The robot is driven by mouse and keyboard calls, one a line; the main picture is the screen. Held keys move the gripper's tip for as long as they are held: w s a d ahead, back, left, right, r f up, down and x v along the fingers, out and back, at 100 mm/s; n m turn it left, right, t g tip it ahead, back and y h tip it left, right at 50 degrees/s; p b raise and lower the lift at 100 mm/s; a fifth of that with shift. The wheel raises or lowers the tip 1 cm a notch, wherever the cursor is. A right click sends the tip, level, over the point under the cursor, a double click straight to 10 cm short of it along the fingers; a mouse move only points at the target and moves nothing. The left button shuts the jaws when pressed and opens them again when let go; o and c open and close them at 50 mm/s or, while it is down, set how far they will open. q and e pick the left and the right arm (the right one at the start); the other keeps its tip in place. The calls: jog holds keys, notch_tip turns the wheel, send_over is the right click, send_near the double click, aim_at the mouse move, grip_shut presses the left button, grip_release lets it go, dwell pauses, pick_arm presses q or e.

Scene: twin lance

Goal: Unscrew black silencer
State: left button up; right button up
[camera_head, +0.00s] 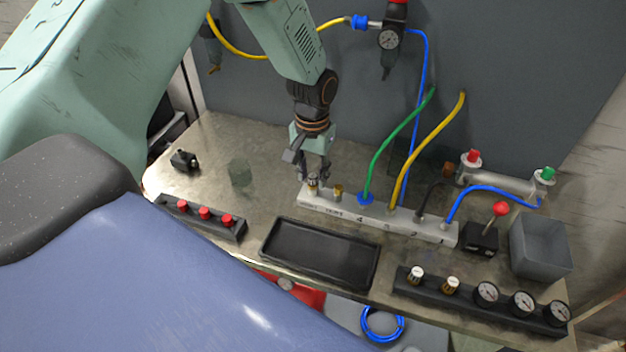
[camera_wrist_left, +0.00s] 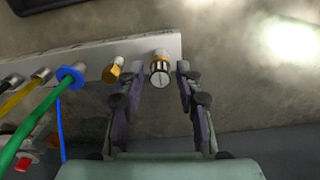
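A light grey manifold block (camera_head: 405,226) with fittings lies on the table; it also shows in the wrist view (camera_wrist_left: 145,46). My left gripper (camera_head: 312,174) is above the end silencer. In the wrist view its fingers (camera_wrist_left: 160,72) are on either side of it, with visible gaps. My right gripper is out of view.
Green (camera_head: 376,155), yellow (camera_head: 408,150) and blue (camera_head: 495,190) tubes rise from the manifold. An empty black tray (camera_head: 320,280) lies in front. A red-button strip (camera_head: 190,222), a gauge rail (camera_head: 470,308) and a grey bin (camera_head: 541,270) stand around it.

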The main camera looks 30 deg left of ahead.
pick_arm(q)
jog(key=m, duration=0.5)
jog(key=shift+m, duration=0.3)
jog(key=m, duration=0.6)
jog(key=shift+m, duration=0.4)
jog(key=shift+c, duration=0.2)
grip_shut()
